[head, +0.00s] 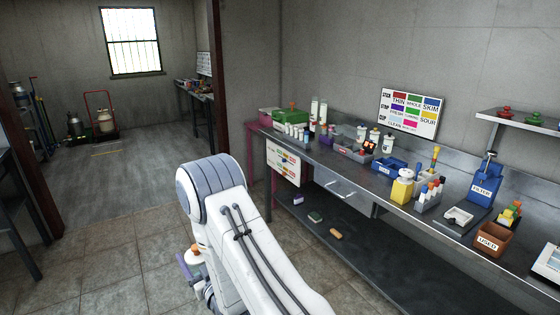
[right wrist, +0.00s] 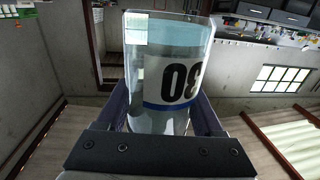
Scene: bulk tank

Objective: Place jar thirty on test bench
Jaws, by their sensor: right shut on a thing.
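My right gripper (head: 188,268) shows at the lower left of the head view, partly hidden behind my own arm. In the right wrist view my right gripper (right wrist: 165,115) is shut on a clear jar (right wrist: 135,75) of pale liquid. The jar has a white label with a blue stripe and black digits that read as 30 upside down. In the head view the jar cannot be made out clearly. The long steel bench (head: 330,172), likely the test bench, runs along the right wall, apart from the gripper. My left gripper is not in view.
The bench holds bottles, a blue tray (head: 389,165), a yellow-bodied bottle (head: 402,188), a blue FILTER container (head: 482,190) and a brown USED box (head: 494,238). A colour chart (head: 408,115) stands behind. Some bare top shows near the front edge. A dark post (head: 232,85) stands left of the bench.

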